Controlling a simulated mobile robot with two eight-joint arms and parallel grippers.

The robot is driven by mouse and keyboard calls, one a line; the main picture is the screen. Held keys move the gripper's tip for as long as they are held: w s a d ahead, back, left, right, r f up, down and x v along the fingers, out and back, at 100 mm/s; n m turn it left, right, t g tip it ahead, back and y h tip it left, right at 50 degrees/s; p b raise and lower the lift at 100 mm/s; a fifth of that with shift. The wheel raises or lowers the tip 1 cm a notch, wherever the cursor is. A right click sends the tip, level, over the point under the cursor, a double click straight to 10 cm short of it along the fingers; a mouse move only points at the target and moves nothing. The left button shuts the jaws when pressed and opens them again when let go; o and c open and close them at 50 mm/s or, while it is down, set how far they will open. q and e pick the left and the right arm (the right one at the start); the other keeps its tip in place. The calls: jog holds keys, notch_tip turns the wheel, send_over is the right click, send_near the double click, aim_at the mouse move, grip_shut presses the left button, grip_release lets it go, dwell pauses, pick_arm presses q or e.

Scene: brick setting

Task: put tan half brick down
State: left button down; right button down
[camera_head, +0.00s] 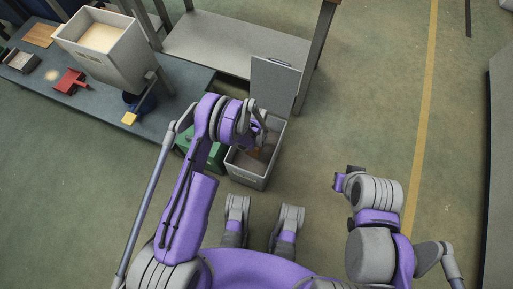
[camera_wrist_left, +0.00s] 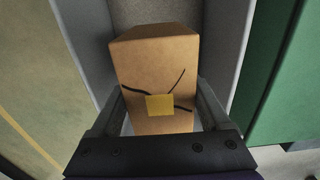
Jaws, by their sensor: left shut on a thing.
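The tan half brick (camera_wrist_left: 158,62) fills the middle of the left wrist view, with dark crack-like lines and a yellow patch on its face. My left gripper (camera_wrist_left: 160,118) is shut on it, one finger along each side. In the head view my left gripper (camera_head: 258,128) is over a grey open bin (camera_head: 247,178), and the brick is mostly hidden there. Grey bin walls (camera_wrist_left: 92,35) show on both sides of the brick in the wrist view. Whether the brick touches the bin floor cannot be told. My right gripper (camera_head: 342,183) is away to the right, its fingers unclear.
The bin's lid (camera_head: 275,85) stands raised behind it. A green container (camera_head: 208,158) is close on its left. The floor at right is clear.

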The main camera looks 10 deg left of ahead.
pick_arm(q)
notch_tip(320, 180, down, 8)
jog(key=shift+f+b, duration=0.1)
jog(key=shift+b, duration=0.45)
